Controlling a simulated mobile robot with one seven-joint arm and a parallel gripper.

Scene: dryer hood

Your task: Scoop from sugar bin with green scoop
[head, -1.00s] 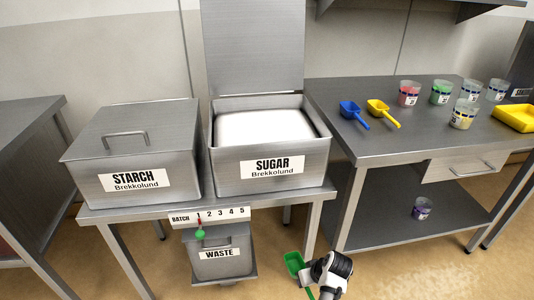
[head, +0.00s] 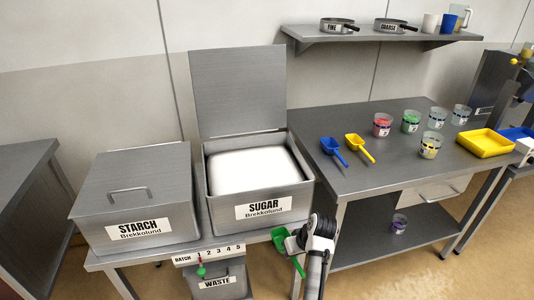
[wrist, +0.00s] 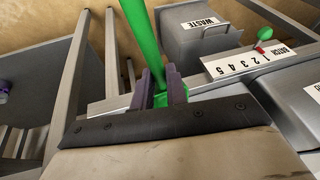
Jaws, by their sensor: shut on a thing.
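The sugar bin (head: 262,207) stands on the bench with its lid (head: 238,90) raised behind it. White sugar (head: 250,170) is heaped inside. My gripper (head: 291,246) is low at the bin's front right, outside the bin. It is shut on the handle of the green scoop (head: 280,237). The scoop's bowl points up and left, near the bench edge, and the handle's end hangs below the gripper. In the wrist view the green handle (wrist: 140,40) rises from between my gripper's fingers (wrist: 162,88). I cannot tell whether the bowl holds anything.
The closed starch bin (head: 137,205) is left of the sugar bin. The waste bin (head: 217,284) and a batch strip with a green knob (head: 201,271) are below. The right table holds a blue scoop (head: 333,150), a yellow scoop (head: 360,148), several cups and a yellow tray (head: 486,142).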

